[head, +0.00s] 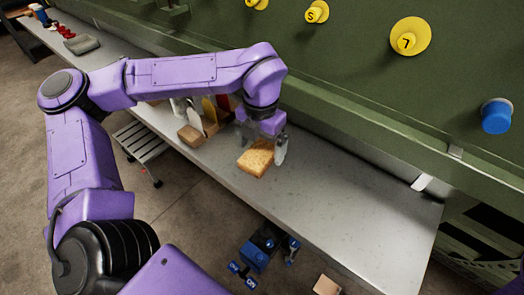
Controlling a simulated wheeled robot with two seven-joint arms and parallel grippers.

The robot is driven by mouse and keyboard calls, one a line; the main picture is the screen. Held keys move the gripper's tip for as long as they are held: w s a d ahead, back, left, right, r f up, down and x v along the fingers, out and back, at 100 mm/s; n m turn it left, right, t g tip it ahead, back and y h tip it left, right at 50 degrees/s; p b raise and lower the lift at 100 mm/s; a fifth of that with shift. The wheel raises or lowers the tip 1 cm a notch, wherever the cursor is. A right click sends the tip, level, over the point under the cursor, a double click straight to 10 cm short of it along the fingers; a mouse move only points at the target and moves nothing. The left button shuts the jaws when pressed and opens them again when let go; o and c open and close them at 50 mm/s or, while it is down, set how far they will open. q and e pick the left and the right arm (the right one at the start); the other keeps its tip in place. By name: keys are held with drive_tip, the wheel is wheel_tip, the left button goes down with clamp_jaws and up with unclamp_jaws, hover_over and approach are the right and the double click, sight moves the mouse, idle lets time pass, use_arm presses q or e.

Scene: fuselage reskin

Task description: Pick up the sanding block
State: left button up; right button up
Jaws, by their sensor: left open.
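A golden-tan block (256,158) with a speckled surface lies on the grey bench and looks like the sanding block. My left gripper (263,149) points down over it from behind, fingers apart. One finger shows at the block's right side. The other is by its far left part. I cannot tell whether either finger touches the block. The block's far end is partly hidden by the gripper. My right gripper is not in view.
The grey bench (350,205) is clear to the right. A smaller brown block (191,136) and upright items stand left of the gripper. The green panel (400,110) with yellow knobs rises behind. A step stool (140,140) and blue equipment (262,246) stand below the front edge.

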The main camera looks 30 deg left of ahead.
use_arm(q)
drive_tip(key=shift+s+a+f, duration=0.1)
drive_tip(key=shift+s+f, duration=0.05)
drive_tip(key=shift+f, duration=0.8)
drive_tip(key=c, duration=1)
drive_tip(key=shift+c, duration=0.2)
wheel_tip(320, 180, up, 3)
drive_tip(key=shift+r, duration=0.2)
drive_tip(key=s+r, duration=0.1)
drive_tip(key=r, duration=0.1)
drive_tip(key=s+d+r+b, duration=0.1)
drive_tip(key=s+r, duration=0.1)
drive_tip(key=shift+s+d+r, duration=0.1)
drive_tip(key=shift+s+d, duration=0.1)
drive_tip(key=shift+s, duration=0.05)
drive_tip(key=s+d+r+b, duration=0.2)
drive_tip(key=s+r, duration=0.3)
drive_tip(key=s, duration=0.4)
drive_tip(key=shift+s+d+r+b, duration=0.2)
drive_tip(key=shift+s+d+b, duration=0.2)
drive_tip(key=shift+d, duration=0.25)
drive_tip(key=shift+o, duration=0.9)
drive_tip(key=shift+w, duration=0.15)
drive_tip(key=shift+c, duration=0.5)
